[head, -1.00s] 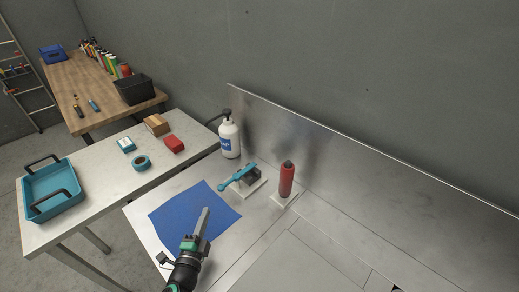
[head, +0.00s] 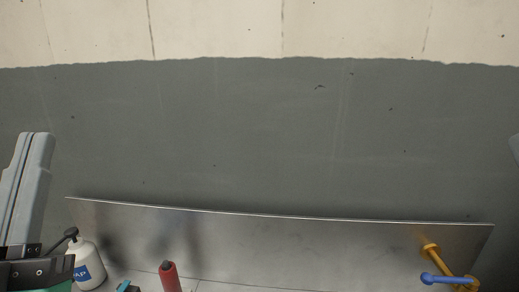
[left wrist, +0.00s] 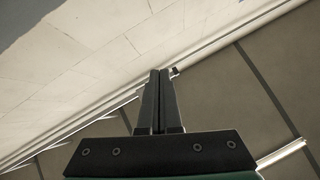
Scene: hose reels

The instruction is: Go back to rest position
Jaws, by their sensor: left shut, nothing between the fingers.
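My left gripper (head: 37,140) stands upright at the left edge of the head view, with its light grey fingers pointing up. In the left wrist view its two dark fingers (left wrist: 160,75) lie side by side, shut, with nothing between them. Pale panels and brown-grey surfaces lie behind the fingers there, clear of them. A thin grey sliver (head: 515,147) at the right edge of the head view may be part of my right gripper; too little shows to tell its state.
A metal back panel (head: 300,240) runs along the grey wall. A white pump bottle (head: 88,272), a red cylinder (head: 169,278) and a teal part (head: 127,287) show low left. A yellow fitting with a blue handle (head: 440,279) is at low right. The middle is clear.

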